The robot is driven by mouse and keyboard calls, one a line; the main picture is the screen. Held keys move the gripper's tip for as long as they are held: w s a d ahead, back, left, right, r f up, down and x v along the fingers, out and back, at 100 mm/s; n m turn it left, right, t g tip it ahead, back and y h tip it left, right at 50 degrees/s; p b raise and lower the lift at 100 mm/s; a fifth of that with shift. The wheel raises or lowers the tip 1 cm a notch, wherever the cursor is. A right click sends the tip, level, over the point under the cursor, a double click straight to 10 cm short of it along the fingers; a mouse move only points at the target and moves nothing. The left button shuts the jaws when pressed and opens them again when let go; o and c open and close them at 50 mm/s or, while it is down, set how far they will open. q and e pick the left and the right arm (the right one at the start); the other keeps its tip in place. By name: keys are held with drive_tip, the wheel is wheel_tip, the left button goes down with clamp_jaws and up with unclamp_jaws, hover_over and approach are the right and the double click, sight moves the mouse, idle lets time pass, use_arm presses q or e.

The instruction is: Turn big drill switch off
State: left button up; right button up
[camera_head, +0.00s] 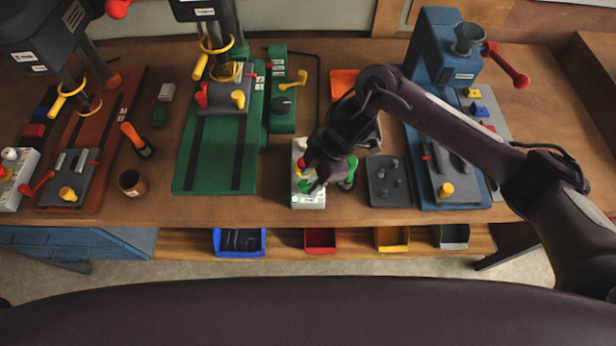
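A white switch box (309,201) stands near the front edge in the middle of the bench. Red, yellow and green parts show on its top, partly covered by my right gripper (322,180). The gripper is over the box and its fingers are too small and dark to tell open from shut; I cannot tell whether it touches a button. A second white switch box (12,188) with a red and a yellow button is at the far left edge. Labels are too small to tell which box belongs to the big drill. My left gripper is not in view.
A green drill press (219,152) stands left of centre, a rust-red one (75,205) farther left, and a blue machine (425,62) at right. A grey tray (375,200) sits right of my gripper. A screwdriver (135,138) and brown cup (131,183) lie between the left presses.

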sight(305, 187)
drive_tip(key=shift+w+a+f, duration=0.15)
drive_tip(key=shift+a+f, duration=0.05)
drive_tip(key=shift+f, duration=0.35)
drive_tip(key=shift+w+a+f, duration=0.15)
drive_tip(key=shift+a+f, duration=0.05)
drive_tip(key=shift+f, duration=0.3)
drive_tip(key=shift+a+f, duration=0.1)
drive_tip(key=shift+f, duration=0.2)
drive_tip(key=shift+s, duration=0.1)
drive_tip(key=c, duration=0.7)
drive_tip(key=shift+r+m+p, duration=0.15)
drive_tip(key=shift+m+p, duration=0.65)
drive_tip(key=shift+p, duration=0.25)
drive_tip(key=shift+s+m+t+p, duration=0.1)
drive_tip(key=shift+m+t+p, duration=0.4)
drive_tip(key=shift+m, duration=0.3)
drive_tip(key=m+t, duration=0.1)
drive_tip(key=m, duration=0.1)
drive_tip(key=shift+s+m, duration=0.1)
drive_tip(key=shift+m, duration=0.2)
drive_tip(key=m+t, duration=0.1)
drive_tip(key=m, duration=0.2)
drive_tip(key=shift+s, duration=0.1)
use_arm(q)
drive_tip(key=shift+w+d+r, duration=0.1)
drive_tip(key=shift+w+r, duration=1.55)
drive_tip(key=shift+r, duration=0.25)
use_arm(e)
drive_tip(key=shift+m+t+h, duration=0.5)
drive_tip(key=shift+m, duration=1)
